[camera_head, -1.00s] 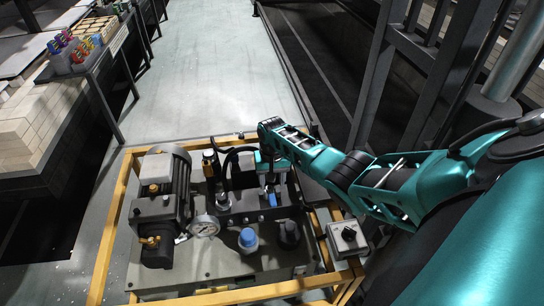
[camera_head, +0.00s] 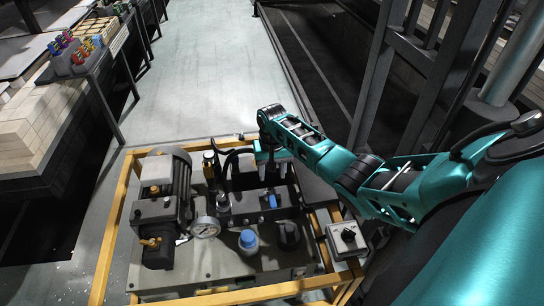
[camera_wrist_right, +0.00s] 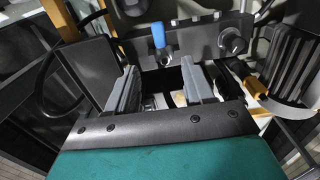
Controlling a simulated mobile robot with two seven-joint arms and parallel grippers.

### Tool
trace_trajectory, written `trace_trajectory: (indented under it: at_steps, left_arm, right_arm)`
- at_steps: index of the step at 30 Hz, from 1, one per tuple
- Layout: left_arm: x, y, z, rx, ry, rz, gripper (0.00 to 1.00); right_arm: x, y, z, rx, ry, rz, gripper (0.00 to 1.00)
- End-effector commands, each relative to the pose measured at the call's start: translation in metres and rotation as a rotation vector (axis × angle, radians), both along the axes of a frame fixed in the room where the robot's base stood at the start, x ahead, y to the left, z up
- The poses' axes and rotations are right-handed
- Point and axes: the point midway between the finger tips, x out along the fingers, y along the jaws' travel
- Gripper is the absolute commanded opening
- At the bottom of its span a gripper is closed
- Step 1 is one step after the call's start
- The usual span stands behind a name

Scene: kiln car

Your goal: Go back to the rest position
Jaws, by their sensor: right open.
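My right gripper (camera_head: 272,172) hangs over the back part of the hydraulic power unit, just beyond a small blue lever (camera_head: 272,201). In the right wrist view its two grey fingers (camera_wrist_right: 160,88) are apart with nothing between them. The blue lever also shows there (camera_wrist_right: 158,36), upright beyond the fingers and apart from them. My teal right arm reaches in from the right, over the frame's right edge. My left gripper is not in view.
The power unit has a yellow frame (camera_head: 113,225), a motor (camera_head: 157,170), a pressure gauge (camera_head: 205,227) and a blue cap (camera_head: 248,239). A grey switch box (camera_head: 346,240) sits under my right arm. Dark steel posts (camera_head: 377,85) stand close right. Floor (camera_head: 205,75) ahead is clear.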

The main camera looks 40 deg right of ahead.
Motion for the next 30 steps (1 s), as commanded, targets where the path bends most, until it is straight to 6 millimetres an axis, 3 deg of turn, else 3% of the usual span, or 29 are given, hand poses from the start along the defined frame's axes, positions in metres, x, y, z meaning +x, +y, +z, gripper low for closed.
trace_trajectory:
  at_steps: [10,14,22,26,30]
  left_arm:
    - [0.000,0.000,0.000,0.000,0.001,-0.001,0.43]
    - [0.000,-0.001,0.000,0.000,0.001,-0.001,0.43]
    - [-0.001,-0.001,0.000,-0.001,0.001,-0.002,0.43]
    - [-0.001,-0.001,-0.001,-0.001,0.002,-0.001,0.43]
    - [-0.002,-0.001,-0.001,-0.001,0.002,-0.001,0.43]
  right_arm:
    - [0.000,0.001,-0.001,-0.001,-0.002,0.003,0.52]
    - [-0.007,0.009,-0.015,-0.014,-0.032,0.045,0.52]
    - [-0.048,0.065,-0.068,-0.064,-0.266,0.299,0.52]
    - [-0.075,0.098,-0.077,-0.078,-0.407,0.417,0.52]
    - [-0.108,0.133,-0.071,-0.089,-0.563,0.524,0.52]
